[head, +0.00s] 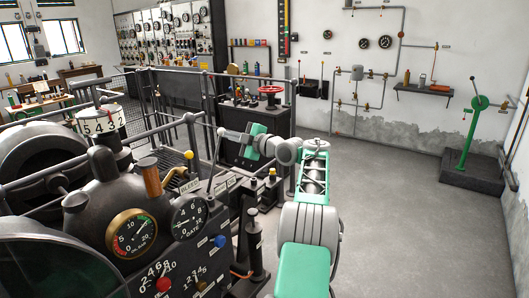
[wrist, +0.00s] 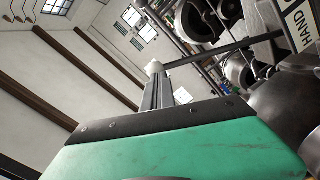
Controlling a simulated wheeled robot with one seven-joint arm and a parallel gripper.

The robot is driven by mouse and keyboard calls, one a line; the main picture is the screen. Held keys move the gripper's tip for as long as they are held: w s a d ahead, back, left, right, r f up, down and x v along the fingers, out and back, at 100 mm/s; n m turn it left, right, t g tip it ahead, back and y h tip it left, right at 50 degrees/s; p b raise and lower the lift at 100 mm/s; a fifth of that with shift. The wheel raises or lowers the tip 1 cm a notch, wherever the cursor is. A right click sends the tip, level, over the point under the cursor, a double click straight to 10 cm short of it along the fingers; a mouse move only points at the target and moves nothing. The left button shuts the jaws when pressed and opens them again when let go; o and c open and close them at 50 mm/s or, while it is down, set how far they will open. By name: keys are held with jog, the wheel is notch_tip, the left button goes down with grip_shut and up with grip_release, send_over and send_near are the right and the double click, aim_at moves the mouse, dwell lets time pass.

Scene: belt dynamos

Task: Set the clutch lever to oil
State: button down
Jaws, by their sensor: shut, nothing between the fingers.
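A dark lever (head: 214,162) with a pale rounded tip rises from the near machine's right side, close to small label plates. In the wrist view the lever (wrist: 225,50) runs from my fingertips towards a plate reading HAND (wrist: 302,24). The oil mark is not readable in either view. My gripper (head: 227,134) is shut and empty, pointing left, with its fingertips at the lever's upper end. It also shows in the wrist view (wrist: 156,76). Whether the fingers touch the lever or are just beside it, I cannot tell.
A green floor lever (head: 470,130) stands at the right. The floor (head: 400,220) right of my arm is clear.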

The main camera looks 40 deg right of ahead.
jog(key=s+d+b, duration=0.1)
jog(key=s+d, duration=0.1)
jog(key=s, duration=0.8)
jog(key=shift+s+d+r, duration=0.15)
jog(key=shift+d, duration=0.1)
